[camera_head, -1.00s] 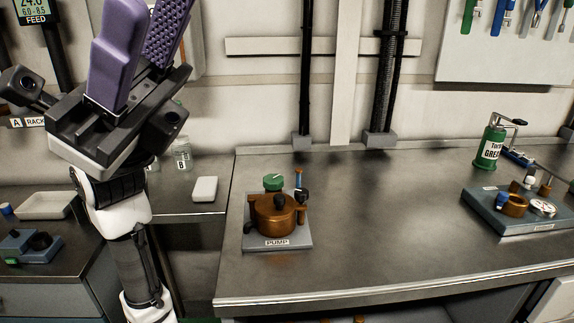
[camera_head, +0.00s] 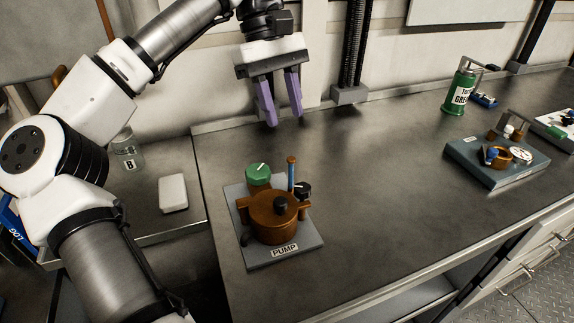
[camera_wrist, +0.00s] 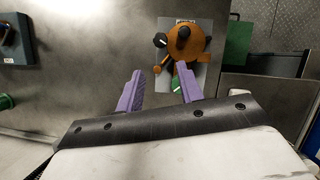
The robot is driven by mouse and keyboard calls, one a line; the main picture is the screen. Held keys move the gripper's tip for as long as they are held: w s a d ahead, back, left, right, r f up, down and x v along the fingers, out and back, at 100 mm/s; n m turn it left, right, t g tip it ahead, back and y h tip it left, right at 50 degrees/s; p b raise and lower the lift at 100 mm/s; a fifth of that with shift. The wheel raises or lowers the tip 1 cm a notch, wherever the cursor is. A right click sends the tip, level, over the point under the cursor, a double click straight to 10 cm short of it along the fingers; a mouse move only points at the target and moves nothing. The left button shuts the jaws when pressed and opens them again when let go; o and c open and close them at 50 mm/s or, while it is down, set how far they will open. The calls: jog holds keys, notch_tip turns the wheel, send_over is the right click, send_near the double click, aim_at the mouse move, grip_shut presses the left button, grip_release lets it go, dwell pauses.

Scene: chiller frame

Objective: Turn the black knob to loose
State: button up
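The pump (camera_head: 272,217) is a copper-brown round body on a grey plate labelled PUMP, on the metal bench. A black knob with a white mark (camera_head: 302,190) sits at its right rear; it also shows in the wrist view (camera_wrist: 160,40). A plain black cap (camera_head: 281,203) is on top of the body. A green knob (camera_head: 258,174) and an upright blue rod (camera_head: 291,172) stand behind the body. My gripper (camera_head: 285,119) has two purple fingers, spread apart and empty, pointing down above and behind the pump. In the wrist view my gripper (camera_wrist: 158,69) touches nothing. No "loose" label is readable.
A blue-grey fixture (camera_head: 477,160) with a copper ring and white gauge sits at the right. A green grease can (camera_head: 459,93) stands behind it. A white block (camera_head: 173,192) and glass jar (camera_head: 127,150) are on the left surface. The bench between pump and fixture is clear.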

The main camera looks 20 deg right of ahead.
aim_at(302, 186)
jog(key=x, duration=1.3)
jog(key=shift+s+f, duration=0.15)
jog(key=shift+f, duration=0.2)
jog(key=c, duration=0.7)
